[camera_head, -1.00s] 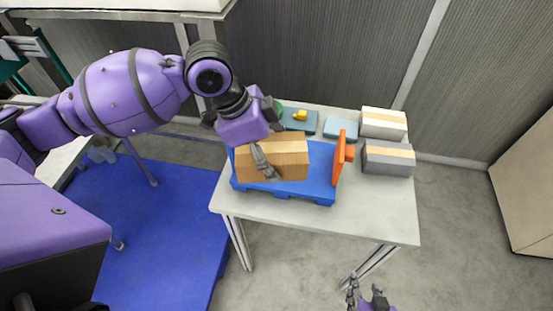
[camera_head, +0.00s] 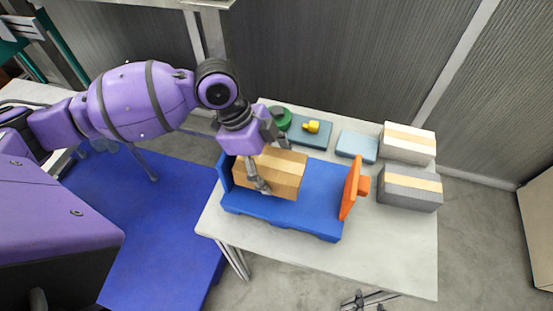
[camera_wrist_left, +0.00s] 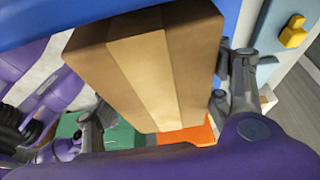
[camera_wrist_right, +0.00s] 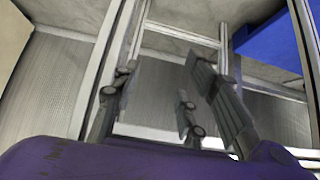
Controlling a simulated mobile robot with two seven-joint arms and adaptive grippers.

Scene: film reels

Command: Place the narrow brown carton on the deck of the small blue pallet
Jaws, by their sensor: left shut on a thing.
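The narrow brown carton (camera_head: 284,170), with a lighter tape stripe, is over the left part of the small blue pallet (camera_head: 310,203) on the table. My left gripper (camera_head: 262,160) is shut on the carton, one finger on its front side. In the left wrist view the carton (camera_wrist_left: 185,50) lies between the fingers (camera_wrist_left: 165,105). The carton's underside is hidden, so I cannot tell whether it touches the deck. My right gripper (camera_head: 369,300) shows at the bottom edge of the head view. In the right wrist view its fingers (camera_wrist_right: 160,95) are apart and empty.
An orange upright piece (camera_head: 353,187) stands at the pallet's right end. A grey box (camera_head: 410,189), a white box (camera_head: 408,143), a light-blue box (camera_head: 356,145) and a yellow item (camera_head: 311,127) stand behind and right. The table's front right (camera_head: 390,250) is clear.

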